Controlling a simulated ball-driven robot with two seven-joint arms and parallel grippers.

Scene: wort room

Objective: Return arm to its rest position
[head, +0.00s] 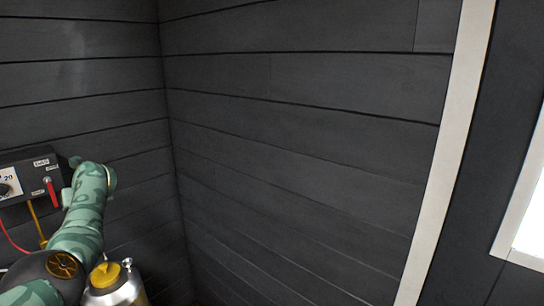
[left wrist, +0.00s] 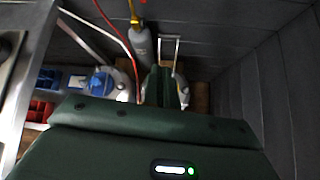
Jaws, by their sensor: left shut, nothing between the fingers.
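My left arm, with green patterned links, shows at the lower left of the head view, raised in front of the dark wall. Its gripper is not clearly visible there. In the left wrist view, the green wrist housing fills the bottom, and my left gripper (left wrist: 166,82) shows above it as dark green fingers, shut with nothing held. My right gripper is in neither view.
A dark control box (head: 28,177) with a dial and red lever is behind my left arm. A metal vessel with a yellow cap (head: 105,274) stands beside the arm. The wrist view shows a grey cylinder (left wrist: 143,45), a red hose (left wrist: 113,35) and red bins (left wrist: 42,109).

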